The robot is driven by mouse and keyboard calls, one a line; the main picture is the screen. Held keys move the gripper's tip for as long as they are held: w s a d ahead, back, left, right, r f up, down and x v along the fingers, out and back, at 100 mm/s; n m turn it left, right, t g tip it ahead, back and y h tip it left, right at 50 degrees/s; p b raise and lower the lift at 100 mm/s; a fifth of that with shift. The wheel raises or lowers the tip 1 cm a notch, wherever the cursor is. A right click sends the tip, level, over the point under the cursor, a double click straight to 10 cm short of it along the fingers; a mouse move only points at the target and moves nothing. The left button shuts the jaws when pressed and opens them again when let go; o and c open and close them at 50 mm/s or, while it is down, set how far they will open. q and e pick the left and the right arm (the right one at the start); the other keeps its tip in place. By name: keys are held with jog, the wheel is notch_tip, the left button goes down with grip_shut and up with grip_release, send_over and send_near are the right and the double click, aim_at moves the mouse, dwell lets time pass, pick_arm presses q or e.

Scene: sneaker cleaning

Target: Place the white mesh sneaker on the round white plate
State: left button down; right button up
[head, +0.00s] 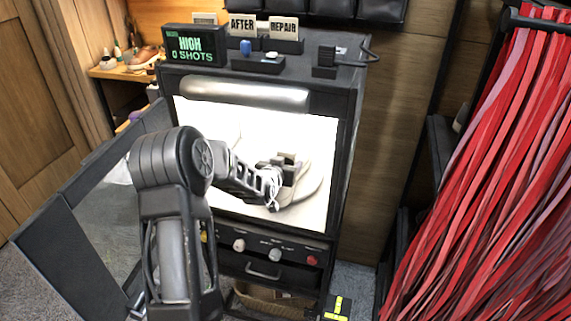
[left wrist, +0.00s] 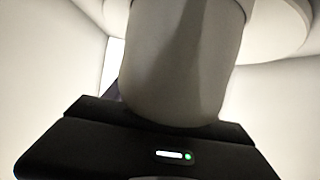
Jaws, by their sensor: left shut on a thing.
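The white mesh sneaker (head: 312,184) is inside the brightly lit white box of the black cabinet. My left gripper (head: 287,172) reaches into the box and is shut on the sneaker; the gripper hides part of it. In the left wrist view a pale, rounded part of the sneaker (left wrist: 180,65) rises close behind the black gripper body. A pale round edge (left wrist: 275,28) at the top right there may be the round white plate. In the head view the plate hardly stands out from the white interior. I cannot tell whether the sneaker touches it. My right gripper is out of view.
The cabinet (head: 345,150) has side walls close around my arm and an open door (head: 105,210) at left. Knobs (head: 275,255) and a drawer are below the opening. A display (head: 194,45) and small cards stand on top. Red straps (head: 480,170) hang at right.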

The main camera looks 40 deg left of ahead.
pick_arm(q)
jog(key=shift+f, duration=0.15)
jog(key=shift+c, duration=1.4)
grip_release()
jog(key=shift+r, duration=0.25)
jog(key=shift+s+d, duration=0.1)
jog(key=shift+s, duration=0.25)
jog(key=b+v, duration=0.1)
jog(key=v, duration=1)
jog(key=shift+s+d, duration=0.1)
jog(key=shift+s, duration=0.05)
